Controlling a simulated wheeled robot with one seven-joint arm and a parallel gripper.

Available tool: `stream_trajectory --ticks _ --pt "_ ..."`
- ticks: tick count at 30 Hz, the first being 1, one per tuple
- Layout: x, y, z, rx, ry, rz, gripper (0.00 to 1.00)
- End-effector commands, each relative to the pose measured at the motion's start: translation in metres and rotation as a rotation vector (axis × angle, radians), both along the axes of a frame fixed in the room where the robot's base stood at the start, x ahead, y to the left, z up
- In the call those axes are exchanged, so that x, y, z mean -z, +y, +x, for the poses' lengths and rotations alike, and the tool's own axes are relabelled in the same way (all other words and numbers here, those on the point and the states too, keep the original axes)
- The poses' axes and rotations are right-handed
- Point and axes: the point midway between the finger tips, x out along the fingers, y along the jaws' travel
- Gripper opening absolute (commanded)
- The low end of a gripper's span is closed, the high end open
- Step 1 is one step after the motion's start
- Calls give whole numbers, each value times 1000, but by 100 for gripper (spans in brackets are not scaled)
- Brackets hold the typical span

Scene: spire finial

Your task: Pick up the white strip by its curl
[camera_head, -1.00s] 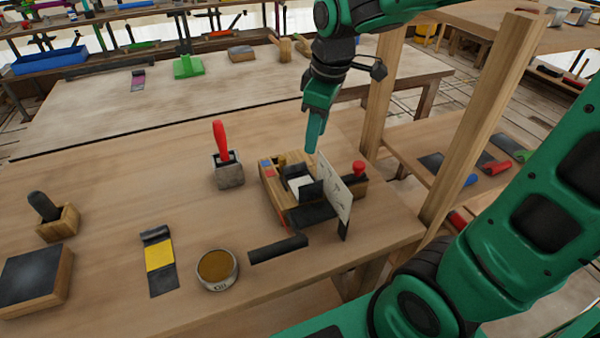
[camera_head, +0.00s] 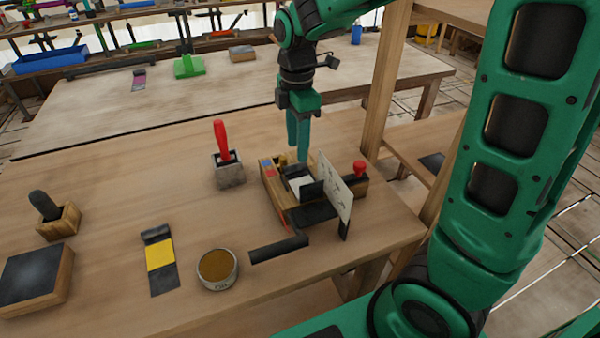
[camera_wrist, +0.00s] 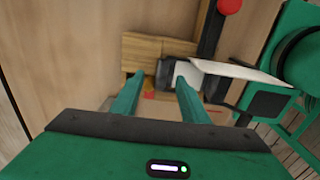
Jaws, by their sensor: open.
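A wooden block fixture (camera_head: 270,186) with dark metal parts stands on the workbench. A small white piece, apparently the white strip (camera_head: 298,183), lies in it, partly hidden by dark parts; its curl cannot be made out. The white piece also shows in the wrist view (camera_wrist: 190,67), by the right fingertip. My gripper (camera_head: 302,158) points down just above the back of the fixture. In the wrist view my gripper (camera_wrist: 157,85) has its fingers apart, with nothing clearly between them. Whether the fingers touch anything cannot be told.
A thin white upright panel (camera_head: 337,190) with dark marks stands close right of the gripper. A red knob (camera_head: 360,167) is behind it. A red-handled tool (camera_head: 221,142) stands left, a round tin (camera_head: 217,268) in front. A wooden post (camera_head: 385,85) rises at the right.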

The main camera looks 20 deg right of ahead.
Motion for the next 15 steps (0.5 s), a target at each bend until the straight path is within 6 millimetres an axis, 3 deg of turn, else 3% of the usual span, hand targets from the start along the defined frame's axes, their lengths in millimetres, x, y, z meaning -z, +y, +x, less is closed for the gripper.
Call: stream_trajectory --ticks 9,15 --pt "39 3 -4 0 4 -1 41" --pt "52 3 -4 1 2 1 41"
